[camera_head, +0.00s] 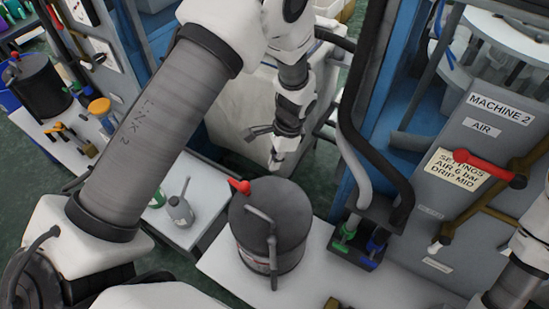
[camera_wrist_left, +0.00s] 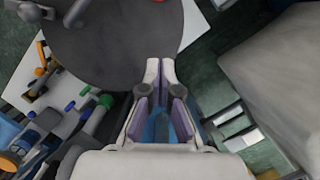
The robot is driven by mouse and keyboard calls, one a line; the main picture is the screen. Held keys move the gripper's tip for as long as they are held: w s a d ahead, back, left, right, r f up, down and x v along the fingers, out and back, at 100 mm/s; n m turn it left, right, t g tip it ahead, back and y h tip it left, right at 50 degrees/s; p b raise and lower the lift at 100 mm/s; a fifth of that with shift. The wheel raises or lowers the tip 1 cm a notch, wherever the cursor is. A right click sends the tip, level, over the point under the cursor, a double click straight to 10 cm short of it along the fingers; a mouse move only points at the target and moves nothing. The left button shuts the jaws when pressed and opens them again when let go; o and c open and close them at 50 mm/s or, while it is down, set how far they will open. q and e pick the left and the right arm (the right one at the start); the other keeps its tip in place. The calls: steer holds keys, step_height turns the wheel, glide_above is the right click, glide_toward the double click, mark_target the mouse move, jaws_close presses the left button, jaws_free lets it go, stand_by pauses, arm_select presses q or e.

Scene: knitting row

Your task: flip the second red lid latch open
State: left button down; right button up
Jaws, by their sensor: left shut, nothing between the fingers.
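A dark grey drum (camera_head: 270,222) stands on a white surface in the middle of the head view. A red lid latch (camera_head: 240,186) sits at its lid's back left edge. A second dark drum (camera_head: 40,84) at the far left has a small red latch (camera_head: 9,73) at its lid edge. My left gripper (camera_head: 276,164) points down just behind and right of the nearer drum's latch, apart from it. In the left wrist view its fingers (camera_wrist_left: 160,66) are shut and empty, next to a dark round lid (camera_wrist_left: 112,35). My right gripper is out of view.
Right of the drum are a black holder (camera_head: 360,235) with green and blue connectors and a grey machine panel (camera_head: 480,130) with a red-handled lever (camera_head: 490,165). A small grey can (camera_head: 180,211) stands on a low table at left. Tools clutter the far left bench.

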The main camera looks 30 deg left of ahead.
mark_target(238, 184)
arm_select(q)
steer(key=b+x, duration=0.2)
steer(key=x, duration=0.1)
steer(key=b+x, duration=0.1)
steer(key=x, duration=0.1)
steer(key=shift+s+d, duration=0.1)
steer(key=shift+s, duration=0.15)
steer(key=s+a+b, duration=0.2)
steer(key=shift+s+a+f+b, duration=0.15)
steer(key=shift+a+f+b, duration=0.05)
steer(key=shift+f+b, duration=0.1)
steer(key=shift+s+a, duration=0.1)
steer(key=shift+a, duration=0.15)
steer(key=shift+s+r, duration=0.1)
steer(key=shift+r, duration=0.1)
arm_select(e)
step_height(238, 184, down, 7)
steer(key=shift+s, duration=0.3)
arm_select(q)
steer(key=shift+s, duration=0.1)
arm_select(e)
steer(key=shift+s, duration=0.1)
